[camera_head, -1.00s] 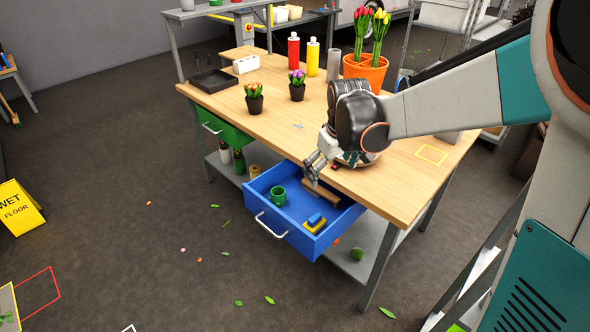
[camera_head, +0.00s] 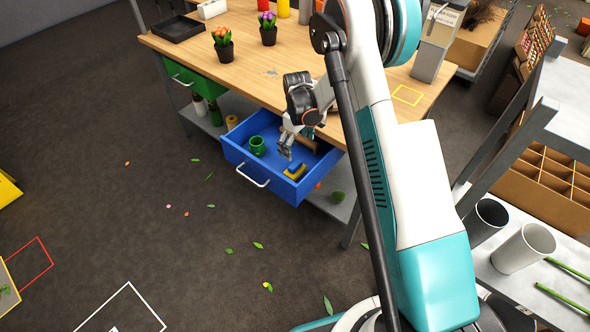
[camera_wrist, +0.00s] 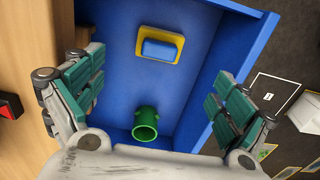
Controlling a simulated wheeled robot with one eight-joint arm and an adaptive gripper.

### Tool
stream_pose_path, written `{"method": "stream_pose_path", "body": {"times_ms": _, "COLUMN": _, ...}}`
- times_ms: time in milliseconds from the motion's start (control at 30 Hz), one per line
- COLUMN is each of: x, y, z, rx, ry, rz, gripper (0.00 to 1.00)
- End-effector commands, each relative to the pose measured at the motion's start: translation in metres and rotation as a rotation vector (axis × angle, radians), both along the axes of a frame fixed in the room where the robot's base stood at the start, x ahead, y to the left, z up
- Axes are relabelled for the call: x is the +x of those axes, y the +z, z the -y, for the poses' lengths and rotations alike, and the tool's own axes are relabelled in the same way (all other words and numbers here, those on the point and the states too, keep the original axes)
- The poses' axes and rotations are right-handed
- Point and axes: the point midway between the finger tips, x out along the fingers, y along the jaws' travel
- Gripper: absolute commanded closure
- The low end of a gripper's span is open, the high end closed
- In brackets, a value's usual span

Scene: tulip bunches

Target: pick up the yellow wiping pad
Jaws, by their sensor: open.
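The yellow wiping pad (camera_wrist: 160,31) lies flat in the open blue drawer (camera_wrist: 215,35), with a smaller blue block (camera_wrist: 160,49) on top, so mainly its rim shows. In the head view the pad (camera_head: 298,173) is near the drawer's front right corner. My gripper (camera_wrist: 152,95) is open and empty. Its two fingers stand wide apart at the left and right of the wrist view, with the pad above the middle between them. In the head view my gripper (camera_head: 287,148) hangs over the drawer, to the left of and behind the pad, apart from it.
A green cup (camera_wrist: 146,124) stands in the drawer; it also shows in the head view (camera_head: 257,146). A brown wooden piece (camera_head: 297,140) lies at the drawer's back. The drawer walls and the wooden tabletop (camera_head: 262,80) edge are close to my gripper.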

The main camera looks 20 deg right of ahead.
Motion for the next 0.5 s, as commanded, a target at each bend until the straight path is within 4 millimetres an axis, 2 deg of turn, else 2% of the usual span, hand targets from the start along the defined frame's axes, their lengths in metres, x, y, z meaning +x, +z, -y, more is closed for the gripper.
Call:
{"method": "stream_pose_path", "body": {"times_ms": 300, "x": 0.000, "y": -0.060, "z": 0.000, "rx": 0.000, "ry": -0.001, "rz": 0.000, "gripper": 0.06}}
{"method": "stream_pose_path", "body": {"times_ms": 500, "x": 0.000, "y": -0.079, "z": 0.000, "rx": 0.001, "ry": -0.001, "rz": 0.001, "gripper": 0.06}}
